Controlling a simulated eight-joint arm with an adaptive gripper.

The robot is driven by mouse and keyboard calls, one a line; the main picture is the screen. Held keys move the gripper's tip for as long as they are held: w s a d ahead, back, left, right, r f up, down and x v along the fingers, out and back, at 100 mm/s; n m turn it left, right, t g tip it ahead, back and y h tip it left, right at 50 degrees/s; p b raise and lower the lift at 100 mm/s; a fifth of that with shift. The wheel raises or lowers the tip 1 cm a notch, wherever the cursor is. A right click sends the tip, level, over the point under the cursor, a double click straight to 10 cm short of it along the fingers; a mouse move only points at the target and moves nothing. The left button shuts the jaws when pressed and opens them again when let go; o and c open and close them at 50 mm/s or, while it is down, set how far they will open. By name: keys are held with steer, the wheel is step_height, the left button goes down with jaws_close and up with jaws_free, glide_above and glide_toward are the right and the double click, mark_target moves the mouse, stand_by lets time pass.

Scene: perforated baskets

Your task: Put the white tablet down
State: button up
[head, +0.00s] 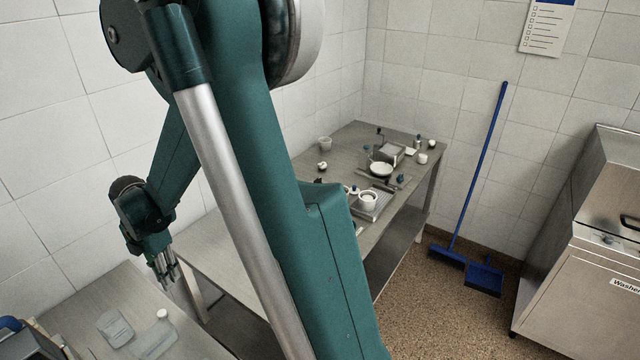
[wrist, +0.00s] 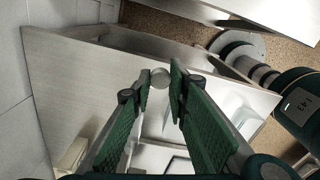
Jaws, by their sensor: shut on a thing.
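My gripper (wrist: 161,84) has its two green ribbed fingers closed on a small, round, pale disc, the white tablet (wrist: 160,78), which shows between the fingertips in the wrist view. In the head view my gripper (head: 168,278) points down above the back edge of the near metal table (head: 193,343) at the lower left. The tablet cannot be made out in the head view. It appears held above the metal surface, but its height is hard to tell.
Clear containers (head: 116,328) and a small white-topped item (head: 162,314) stand on the near table. The far table (head: 345,140) holds a white bowl (head: 381,169), a white cup (head: 368,198) and several small items. A bare metal stretch (head: 200,250) lies between. My arm hides much of the middle.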

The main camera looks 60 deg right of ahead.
steer(key=w+d, duration=0.9)
steer(key=m, duration=0.1)
glide_above(197, 253)
step_height(197, 253, down, 2)
steer(key=shift+s+f, duration=0.1)
steer(key=shift+f, duration=0.1)
steer(key=shift+f, duration=3.15)
steer(key=shift+f, duration=1.85)
steer(key=shift+f, duration=0.15)
steer(key=shift+o, duration=1.4)
steer(key=o, duration=0.4)
